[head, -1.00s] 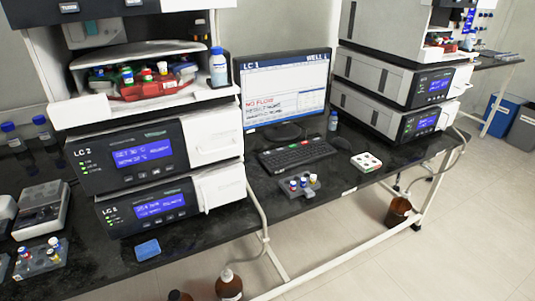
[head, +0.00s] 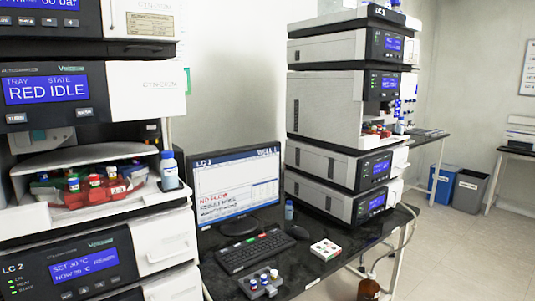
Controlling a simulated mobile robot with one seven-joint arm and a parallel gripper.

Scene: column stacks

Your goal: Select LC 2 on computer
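The computer monitor (head: 236,186) stands on the black bench between two instrument stacks. Its screen has a blue header that seems to read LC 1 at the left and red text that seems to read NO FLOW. The keyboard (head: 255,251) lies in front of it, with some red and green keys. A black mouse (head: 298,232) lies to the keyboard's right. My gripper is not in view.
The left stack's tray unit (head: 52,90) shows RED IDLE above an open bay with a red vial tray (head: 108,190). A right stack (head: 330,105), a small vial rack (head: 262,284), a white box (head: 325,249) and a bottle (head: 289,210) stand nearby. The floor at right is clear before two bins (head: 468,190).

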